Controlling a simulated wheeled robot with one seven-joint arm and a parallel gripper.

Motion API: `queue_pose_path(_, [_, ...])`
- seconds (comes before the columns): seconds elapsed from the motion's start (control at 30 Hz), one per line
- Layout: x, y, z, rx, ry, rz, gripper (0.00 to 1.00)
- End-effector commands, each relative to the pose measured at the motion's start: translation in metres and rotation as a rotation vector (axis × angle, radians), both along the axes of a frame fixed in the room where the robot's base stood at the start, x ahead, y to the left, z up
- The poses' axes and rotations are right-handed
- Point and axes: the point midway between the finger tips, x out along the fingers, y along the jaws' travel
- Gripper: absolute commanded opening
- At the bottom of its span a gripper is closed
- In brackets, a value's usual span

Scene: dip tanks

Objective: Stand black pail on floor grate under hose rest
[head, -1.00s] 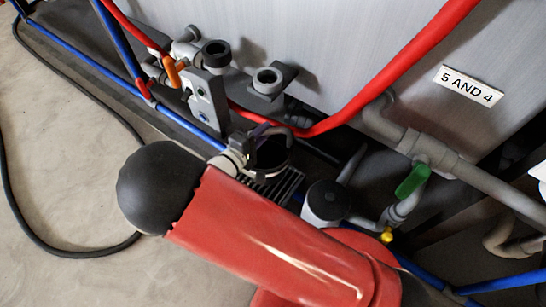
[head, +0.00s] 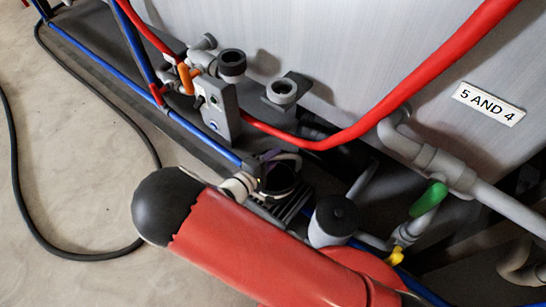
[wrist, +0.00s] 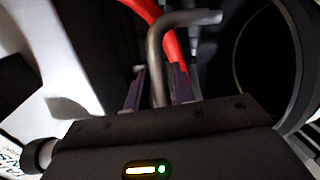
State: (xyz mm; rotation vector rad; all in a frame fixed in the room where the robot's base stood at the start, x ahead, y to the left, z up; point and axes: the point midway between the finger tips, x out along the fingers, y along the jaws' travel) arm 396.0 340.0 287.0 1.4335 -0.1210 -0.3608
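The black pail (head: 280,181) stands upright, its dark open mouth facing up, at the floor grate (head: 292,210). My forearm hides its lower part, so I cannot tell whether its base touches the grate. In the wrist view the pail (wrist: 285,75) is at the right, with its grey bent handle (wrist: 156,60) between my purple fingers. My gripper (wrist: 158,82) looks open around the handle, with a gap on each side. In the head view my gripper (head: 268,160) is at the pail's far left side. A grey ring-shaped holder, apparently the hose rest (head: 282,91), is on the tank wall above.
A grey valve block (head: 217,107) with an orange handle stands left of the pail. A black-capped grey pipe (head: 335,218) is close on its right. A red hose (head: 330,141) crosses behind. A green-handled valve (head: 428,199) is further right. The floor at left is clear except for a black cable.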

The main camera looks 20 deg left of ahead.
Motion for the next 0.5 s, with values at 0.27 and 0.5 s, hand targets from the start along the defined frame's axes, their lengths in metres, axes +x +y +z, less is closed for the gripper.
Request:
queue_pose_path(0.27, [0.0,-0.0001,0.0005,0.0,0.0,0.0,0.39])
queue_pose_path(0.5, [-0.005,0.0023,0.0053,0.001,0.001,0.002,0.39])
